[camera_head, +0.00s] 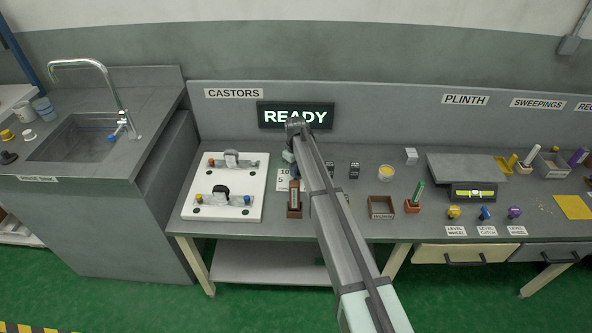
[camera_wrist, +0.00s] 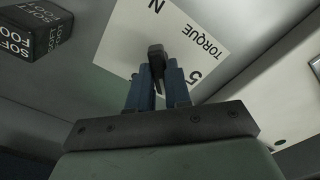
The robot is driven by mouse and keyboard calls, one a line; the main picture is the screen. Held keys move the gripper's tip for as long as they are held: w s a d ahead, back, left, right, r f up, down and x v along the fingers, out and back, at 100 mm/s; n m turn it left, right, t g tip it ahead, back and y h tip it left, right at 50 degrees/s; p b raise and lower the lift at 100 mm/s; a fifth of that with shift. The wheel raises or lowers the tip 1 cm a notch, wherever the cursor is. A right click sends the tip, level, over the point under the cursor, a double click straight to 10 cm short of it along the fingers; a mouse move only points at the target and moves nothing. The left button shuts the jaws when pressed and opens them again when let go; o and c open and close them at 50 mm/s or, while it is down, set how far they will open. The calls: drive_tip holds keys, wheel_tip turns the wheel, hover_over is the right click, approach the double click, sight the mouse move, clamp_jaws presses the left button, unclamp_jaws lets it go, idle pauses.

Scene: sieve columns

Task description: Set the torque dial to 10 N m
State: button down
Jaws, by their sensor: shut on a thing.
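The torque dial shows in the wrist view as a small black knob (camera_wrist: 156,52) over a white card (camera_wrist: 125,45) printed "TORQUE", "5" and "N". My gripper (camera_wrist: 157,72) has its two blue fingers closed on the knob, one on each side. The knob's pointer and its exact setting cannot be read. In the head view the card (camera_head: 284,181) shows "10" and "5" in part, and my arm and gripper (camera_head: 289,156) cover the dial.
A brown stand (camera_head: 294,212) is in front. The wall display (camera_head: 295,115) reads "READY".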

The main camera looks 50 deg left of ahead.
drive_tip(key=c, duration=1.1)
unclamp_jaws()
drive_tip(key=shift+o, duration=0.2)
drive_tip(key=shift+r, duration=0.1)
wheel_tip(320, 180, up, 14)
drive_tip(key=shift+f, duration=0.2)
